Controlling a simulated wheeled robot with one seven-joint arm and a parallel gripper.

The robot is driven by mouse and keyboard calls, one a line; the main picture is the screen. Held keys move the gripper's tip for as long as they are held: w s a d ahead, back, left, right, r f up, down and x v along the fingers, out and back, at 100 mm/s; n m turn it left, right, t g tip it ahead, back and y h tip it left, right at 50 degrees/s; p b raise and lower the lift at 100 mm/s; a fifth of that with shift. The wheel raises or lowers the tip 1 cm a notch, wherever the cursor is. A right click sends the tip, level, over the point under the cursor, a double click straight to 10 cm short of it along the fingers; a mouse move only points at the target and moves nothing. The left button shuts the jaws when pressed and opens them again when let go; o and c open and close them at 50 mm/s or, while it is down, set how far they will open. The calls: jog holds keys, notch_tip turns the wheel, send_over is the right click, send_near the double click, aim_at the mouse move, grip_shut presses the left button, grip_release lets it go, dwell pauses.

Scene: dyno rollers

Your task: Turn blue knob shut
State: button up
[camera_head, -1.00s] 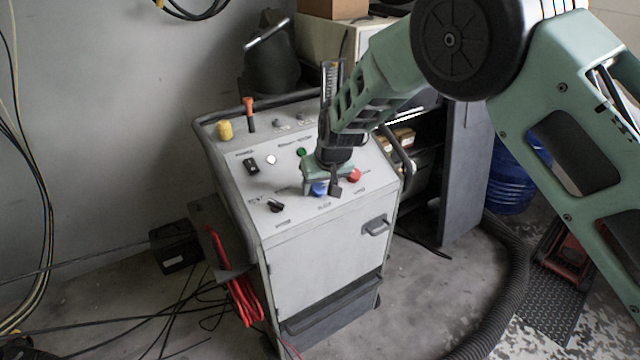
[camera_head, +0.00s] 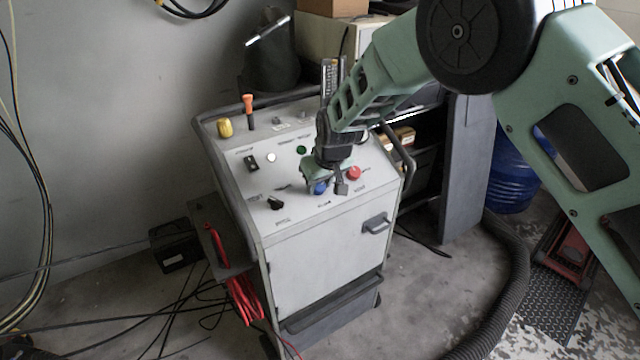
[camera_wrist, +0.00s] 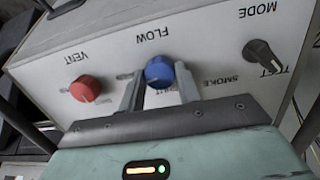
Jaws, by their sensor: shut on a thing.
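The blue knob (camera_head: 320,187) is on the sloped top panel of the grey cabinet (camera_head: 325,255). In the wrist view the blue knob (camera_wrist: 159,72) sits under the FLOW label, between the two fingers of my gripper (camera_wrist: 160,88). My gripper (camera_head: 330,186) reaches down onto the panel from above and is shut on the knob, with one finger on either side. The gripper's body hides part of the knob and of the panel around it in the head view.
A red knob (camera_head: 353,173), labelled VENT, is close by on the right. A black MODE switch (camera_head: 275,203) is on the left.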

jog(key=n+b, duration=0.1)
jog(key=n, duration=0.3)
jog(key=shift+t, duration=0.3)
jog(key=n, duration=0.4)
jog(key=shift+s+b, duration=0.1)
jog(key=shift+b, duration=0.25)
jog(key=n, duration=0.4)
jog(key=shift+t, duration=0.3)
jog(key=shift+n, duration=1.8)
jog(key=o, duration=1)
jog(key=shift+c, duration=0.2)
